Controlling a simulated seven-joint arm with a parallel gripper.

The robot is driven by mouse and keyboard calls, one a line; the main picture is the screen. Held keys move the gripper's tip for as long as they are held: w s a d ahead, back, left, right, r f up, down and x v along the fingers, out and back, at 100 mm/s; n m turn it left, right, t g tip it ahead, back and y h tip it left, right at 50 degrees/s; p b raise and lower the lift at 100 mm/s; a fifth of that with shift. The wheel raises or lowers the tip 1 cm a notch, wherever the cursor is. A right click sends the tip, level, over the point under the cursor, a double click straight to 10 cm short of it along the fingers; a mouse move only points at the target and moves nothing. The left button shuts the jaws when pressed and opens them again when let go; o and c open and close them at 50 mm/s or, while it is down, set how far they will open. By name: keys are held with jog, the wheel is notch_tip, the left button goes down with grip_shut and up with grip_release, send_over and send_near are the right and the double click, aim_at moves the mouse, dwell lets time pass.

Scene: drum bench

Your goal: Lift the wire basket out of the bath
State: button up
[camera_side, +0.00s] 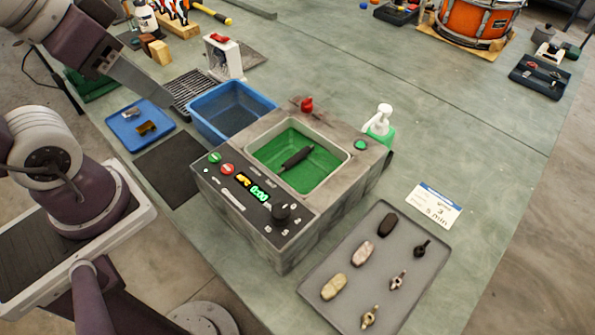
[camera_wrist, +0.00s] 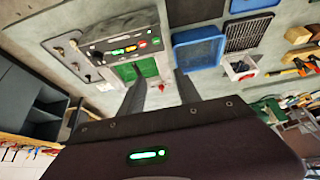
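The bath (camera_side: 345,157) is the basin of a grey cleaning unit, filled with green liquid; it also shows in the wrist view (camera_wrist: 148,68), partly behind a finger. A dark handle, seemingly of the wire basket (camera_side: 297,158), lies across the middle of the bath; the basket's wires cannot be made out. My gripper (camera_side: 160,97) is up at the upper left in the side view, well away from the bath and above the bench. In the wrist view my gripper (camera_wrist: 160,76) has its two fingers apart with nothing between them.
A blue tub (camera_side: 262,101) stands left of the unit, near a black rack (camera_side: 188,90) and a small blue tray (camera_side: 128,130). A red knob (camera_side: 307,104) and green-white pump bottle (camera_side: 380,122) stand behind the bath. A grey tray (camera_side: 318,278) of parts lies in front right.

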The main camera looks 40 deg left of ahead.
jog(key=w+d+f+g, duration=0.2)
jog(key=w, duration=0.5)
jog(key=g+h, duration=0.2)
jog(key=g, duration=0.1)
send_over(297, 154)
jog(key=a, duration=0.2)
notch_tip(297, 154, down, 12)
jog(key=shift+g, duration=0.3)
jog(key=f, duration=0.2)
jog(key=d+f, duration=0.1)
jog(key=f, duration=0.2)
jog(key=d+f, duration=0.1)
jog(key=f, duration=0.1)
jog(key=shift+d+f, duration=0.1)
jog(key=shift+f, duration=0.3)
grip_shut()
